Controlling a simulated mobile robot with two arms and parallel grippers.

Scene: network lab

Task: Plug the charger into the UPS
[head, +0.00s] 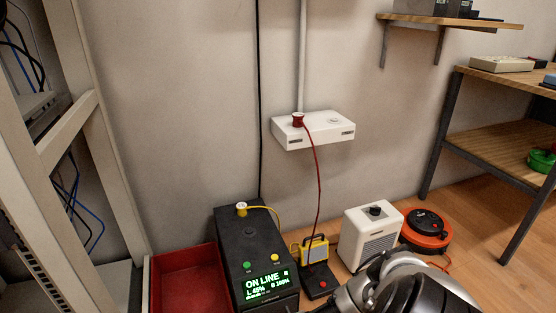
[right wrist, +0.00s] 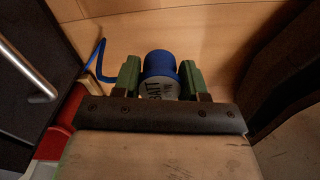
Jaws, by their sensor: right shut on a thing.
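The UPS (head: 236,232) is a black box on the floor with a green lit display reading ON LINE. A yellow plug (head: 241,208) sits on its top towards the back, with bare top surface around it. In the right wrist view, my right gripper (right wrist: 160,74) has its green fingers shut on a blue and grey plug (right wrist: 160,90) marked BATT. I take it to be the charger's plug. Its blue cable (right wrist: 97,62) runs off to the left. In the head view my right arm is at the bottom right; its fingers and the plug are hidden. My left gripper is not in view.
A white wall box (head: 300,133) holds a red plug (head: 298,120). A red tray (head: 185,285) stands left of the UPS. A yellow lamp (head: 314,250), a white heater (head: 370,238) and an orange cable reel (head: 426,230) stand to its right.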

